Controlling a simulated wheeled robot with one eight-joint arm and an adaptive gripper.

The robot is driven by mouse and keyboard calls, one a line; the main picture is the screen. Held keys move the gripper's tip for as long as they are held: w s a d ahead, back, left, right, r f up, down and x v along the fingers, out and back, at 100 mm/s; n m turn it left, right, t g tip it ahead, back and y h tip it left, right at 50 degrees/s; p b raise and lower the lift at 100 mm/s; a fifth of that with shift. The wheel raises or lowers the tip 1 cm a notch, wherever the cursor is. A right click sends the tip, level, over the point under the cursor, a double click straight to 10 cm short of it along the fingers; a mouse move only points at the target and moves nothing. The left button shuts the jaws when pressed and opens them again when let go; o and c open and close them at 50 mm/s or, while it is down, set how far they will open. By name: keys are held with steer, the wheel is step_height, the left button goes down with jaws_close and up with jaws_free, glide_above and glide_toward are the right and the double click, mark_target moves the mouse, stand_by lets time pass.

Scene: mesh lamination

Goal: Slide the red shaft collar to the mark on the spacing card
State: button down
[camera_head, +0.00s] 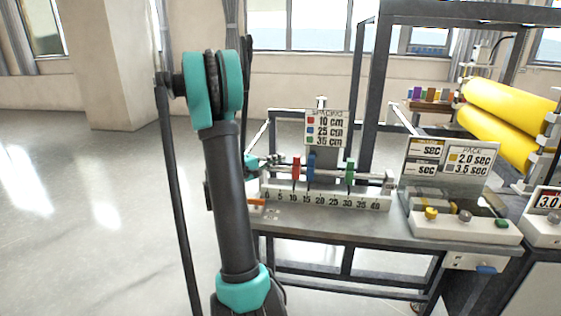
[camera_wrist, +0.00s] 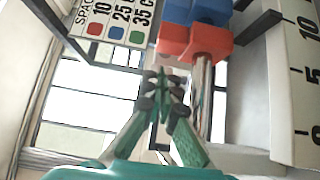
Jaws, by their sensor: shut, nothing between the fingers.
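The red shaft collar (camera_head: 296,168) sits on a horizontal metal shaft, its pointer near the 10 on the white scale (camera_head: 325,199). It also shows in the wrist view (camera_wrist: 188,42). The blue collar (camera_head: 311,167) is close on its right, near 15. The green collar (camera_head: 350,172) stands near 30. The spacing card (camera_head: 326,129) lists red 10 cm, blue 25 cm, green 35 cm. My gripper (camera_wrist: 161,78) is shut and empty beside the shaft, at the red collar's low-number side. Whether its tips touch the collar I cannot tell.
The shaft (camera_wrist: 204,90) runs beside my fingers. A control box with a pace card (camera_head: 450,160) and knobs stands right of the scale. Yellow rollers (camera_head: 510,105) are at the far right. Dark frame posts rise behind the bench (camera_head: 320,227).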

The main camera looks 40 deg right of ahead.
steer(key=w+a, duration=0.1)
steer(key=a, duration=0.9)
steer(key=shift+w+a, duration=0.25)
steer(key=shift+a, duration=0.1)
